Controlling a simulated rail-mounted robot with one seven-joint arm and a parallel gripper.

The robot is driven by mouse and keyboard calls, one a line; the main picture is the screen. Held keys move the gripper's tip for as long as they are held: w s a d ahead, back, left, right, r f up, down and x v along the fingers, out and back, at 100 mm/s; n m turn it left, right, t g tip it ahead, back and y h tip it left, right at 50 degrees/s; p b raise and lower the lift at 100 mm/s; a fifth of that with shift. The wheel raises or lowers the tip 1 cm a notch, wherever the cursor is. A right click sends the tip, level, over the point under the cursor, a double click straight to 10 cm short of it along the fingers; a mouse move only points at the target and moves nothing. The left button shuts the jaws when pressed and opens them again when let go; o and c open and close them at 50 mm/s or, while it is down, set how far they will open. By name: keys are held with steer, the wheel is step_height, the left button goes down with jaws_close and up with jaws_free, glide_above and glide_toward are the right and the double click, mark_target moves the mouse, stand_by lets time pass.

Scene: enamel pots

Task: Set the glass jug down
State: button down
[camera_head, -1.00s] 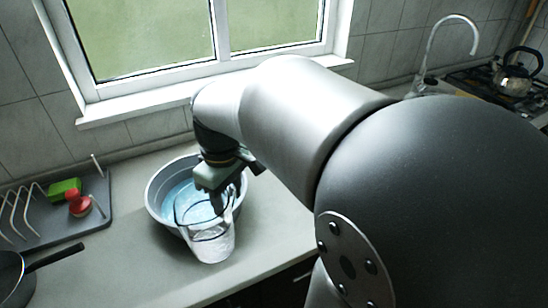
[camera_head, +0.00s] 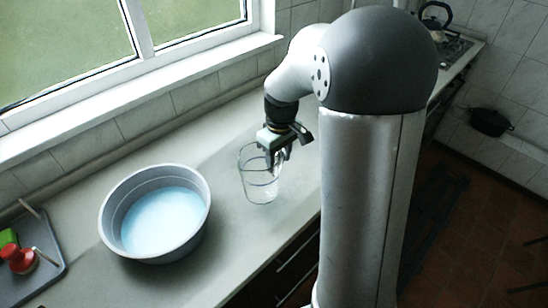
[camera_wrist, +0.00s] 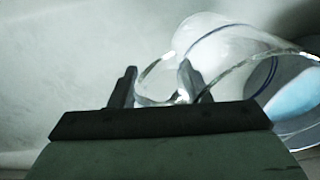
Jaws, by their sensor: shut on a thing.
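The clear glass jug (camera_head: 258,184) is upright at or just above the worktop, right of the grey basin. I cannot tell whether its base touches. My gripper (camera_head: 279,152) is at the jug's upper right side, shut on its handle. In the wrist view the handle runs between the two dark fingers (camera_wrist: 157,82), and the jug's clear body with a blue line (camera_wrist: 225,45) lies beyond them. I see no liquid in the jug in the head view.
The grey basin (camera_head: 112,218) with pale blue liquid stands left of the jug; it also shows in the wrist view (camera_wrist: 264,76). A grey tray (camera_head: 50,270) with a red-topped item and a green block is at far left. Bare worktop (camera_head: 225,215) surrounds the jug; its front edge is close.

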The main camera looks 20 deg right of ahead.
steer(key=shift+w+d+f+p, duration=0.1)
steer(key=shift+w+f, duration=0.25)
steer(key=shift+f, duration=0.55)
steer(key=shift+w+f+p, duration=0.1)
steer(key=shift+w+f, duration=0.2)
steer(key=shift+f, duration=0.6)
steer(key=shift+w+d+f+p, duration=0.1)
steer(key=shift+w+f, duration=0.25)
steer(key=shift+f, duration=0.55)
steer(key=shift+f, duration=0.2)
steer(key=c, duration=0.8)
jaws_free()
steer(key=shift+o, duration=0.2)
